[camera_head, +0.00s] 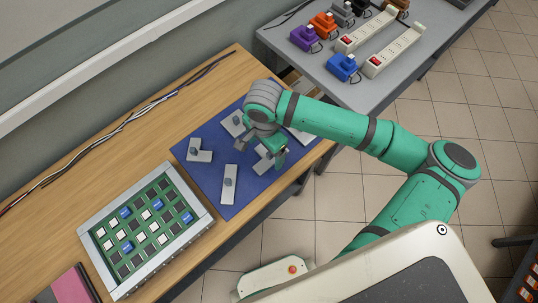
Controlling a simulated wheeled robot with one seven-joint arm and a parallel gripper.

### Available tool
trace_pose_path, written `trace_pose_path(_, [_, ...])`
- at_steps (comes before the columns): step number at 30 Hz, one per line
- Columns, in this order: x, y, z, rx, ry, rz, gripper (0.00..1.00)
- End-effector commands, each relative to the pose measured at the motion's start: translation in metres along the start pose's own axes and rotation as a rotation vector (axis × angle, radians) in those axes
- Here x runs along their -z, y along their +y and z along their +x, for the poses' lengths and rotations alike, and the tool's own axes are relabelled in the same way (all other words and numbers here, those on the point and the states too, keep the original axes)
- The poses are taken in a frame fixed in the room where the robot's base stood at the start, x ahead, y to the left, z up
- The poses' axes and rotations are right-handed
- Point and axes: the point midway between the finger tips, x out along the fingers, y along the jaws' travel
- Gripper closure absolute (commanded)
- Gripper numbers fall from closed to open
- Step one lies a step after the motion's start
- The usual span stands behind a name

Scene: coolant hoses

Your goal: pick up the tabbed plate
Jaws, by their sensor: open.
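Several light-grey flat plates, each visible one with a darker grey knob, lie on a blue mat (211,176) on the wooden table. An L-shaped plate (205,156) is at the left, a long straight plate (228,196) at the front, and another plate (232,122) at the back. One plate (262,165) lies beside and partly under my gripper (264,150), and one (301,136) shows partly behind my arm at the right. I cannot tell which is the tabbed plate. My gripper is open above the mat's right half, with no plate seen between its fingers.
A board with green, white and blue squares (150,225) stands left of the mat. Dark cables (125,125) run along the wall. A grey table (330,85) at the back holds power strips (393,52) and coloured blocks (304,38).

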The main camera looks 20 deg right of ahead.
Motion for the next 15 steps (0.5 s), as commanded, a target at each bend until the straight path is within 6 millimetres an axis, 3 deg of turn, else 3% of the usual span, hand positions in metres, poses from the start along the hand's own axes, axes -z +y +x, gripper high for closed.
trace_pose_path(10, [-0.0002,0.0001,0.0081,0.001,-0.001,0.000,0.15])
trace_pose_path(15, [-0.0001,0.0001,0.0080,0.001,0.000,0.000,0.55])
